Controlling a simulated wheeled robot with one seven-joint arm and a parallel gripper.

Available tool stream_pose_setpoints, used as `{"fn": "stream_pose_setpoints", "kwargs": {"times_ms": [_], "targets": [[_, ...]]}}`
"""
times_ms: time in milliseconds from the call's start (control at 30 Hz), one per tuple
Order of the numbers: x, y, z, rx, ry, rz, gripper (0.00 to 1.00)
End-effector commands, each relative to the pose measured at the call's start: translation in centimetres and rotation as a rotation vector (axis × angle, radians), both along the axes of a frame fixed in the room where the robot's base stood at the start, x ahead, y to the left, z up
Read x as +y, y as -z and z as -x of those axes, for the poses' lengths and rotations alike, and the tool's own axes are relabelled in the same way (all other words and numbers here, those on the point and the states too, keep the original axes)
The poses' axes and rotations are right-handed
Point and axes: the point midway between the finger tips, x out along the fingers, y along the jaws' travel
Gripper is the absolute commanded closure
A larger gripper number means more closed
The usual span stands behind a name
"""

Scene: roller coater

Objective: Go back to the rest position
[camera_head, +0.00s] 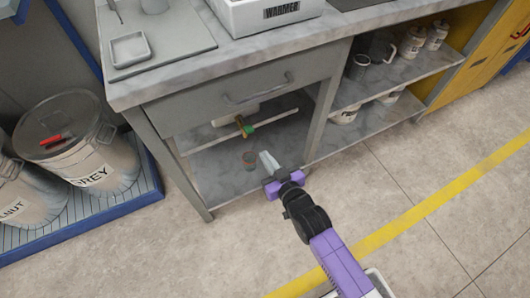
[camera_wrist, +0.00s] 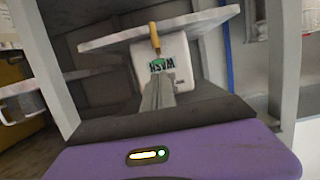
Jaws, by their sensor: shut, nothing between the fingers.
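My gripper (camera_head: 268,160) is at the end of my purple and black arm, in front of the open lower part of the grey bench. Its fingers are shut with nothing between them. In the wrist view the shut fingers (camera_wrist: 158,92) point into the compartment, toward a white container marked "WASH" (camera_wrist: 183,78).
The bench frame and drawer (camera_head: 240,92) stand above and around the compartment. An inner shelf (camera_wrist: 200,24) crosses over the fingers. Side shelves (camera_head: 408,72) hold mugs and jars. Bins (camera_head: 75,145) stand on a blue-edged platform at left. Floor (camera_head: 440,190) is clear at right.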

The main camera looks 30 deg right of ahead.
Motion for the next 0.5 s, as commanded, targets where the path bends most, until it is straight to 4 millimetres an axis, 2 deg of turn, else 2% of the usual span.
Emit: {"fn": "stream_pose_setpoints", "kwargs": {"times_ms": [300,367,433,500], "targets": [[0.0,-0.2,-0.1,-0.009,0.000,0.002,1.00],[0.0,-1.1,-0.3,-0.028,0.000,0.002,1.00],[0.0,-2.7,-0.6,-0.065,-0.001,0.002,1.00],[-0.1,-4.7,0.3,-0.106,0.000,0.002,1.00]]}}
